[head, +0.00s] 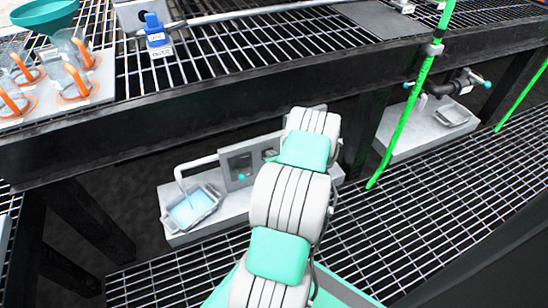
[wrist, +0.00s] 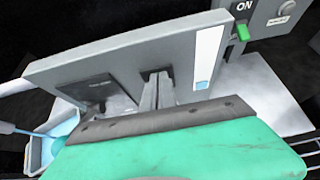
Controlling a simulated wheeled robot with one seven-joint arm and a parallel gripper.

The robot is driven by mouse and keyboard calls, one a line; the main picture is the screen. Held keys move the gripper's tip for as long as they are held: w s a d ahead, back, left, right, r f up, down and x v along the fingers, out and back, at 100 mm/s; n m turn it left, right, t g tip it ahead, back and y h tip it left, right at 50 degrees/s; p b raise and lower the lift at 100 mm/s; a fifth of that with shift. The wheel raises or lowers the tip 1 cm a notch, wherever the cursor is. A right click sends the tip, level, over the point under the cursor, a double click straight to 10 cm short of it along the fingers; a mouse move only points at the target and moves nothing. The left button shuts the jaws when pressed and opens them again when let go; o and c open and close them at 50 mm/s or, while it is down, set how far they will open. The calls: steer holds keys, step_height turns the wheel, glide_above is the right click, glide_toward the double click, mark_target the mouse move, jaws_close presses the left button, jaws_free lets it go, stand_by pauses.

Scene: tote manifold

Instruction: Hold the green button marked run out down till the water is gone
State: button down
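A grey panel (wrist: 120,62) stands on a pale base block, and my gripper (wrist: 157,80) reaches its face. The two fingers are close together, with their tips at a small dark recess in the panel. A button marked run out cannot be made out; the fingers may cover it. Whether the tips press on anything is not clear. In the head view, my arm hides most of the panel (head: 238,160). A tray (head: 207,188) left of it holds light blue water (head: 188,211). A white spout (head: 181,170) bends down over the tray.
In the wrist view, a green switch (wrist: 243,33) sits under an ON label on a grey box, beside a round knob (wrist: 284,9). A dark table beam (head: 130,134) runs above the panel. A green hose (head: 403,120) hangs to the right. Grating (head: 430,200) covers the floor.

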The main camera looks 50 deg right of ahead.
steer(key=shift+w+d+r, duration=0.15)
steer(key=shift+w+r, duration=0.25)
steer(key=shift+w, duration=0.05)
stand_by(0.3)
steer(key=f+p+v, duration=0.1)
steer(key=p+v, duration=0.2)
steer(key=v, duration=0.4)
steer(key=s+f+p+v, duration=0.1)
steer(key=p+v, duration=0.2)
steer(key=v, duration=0.4)
steer(key=shift+s+a+f, duration=0.2)
steer(key=shift+a+f, duration=0.1)
steer(key=shift+f, duration=0.1)
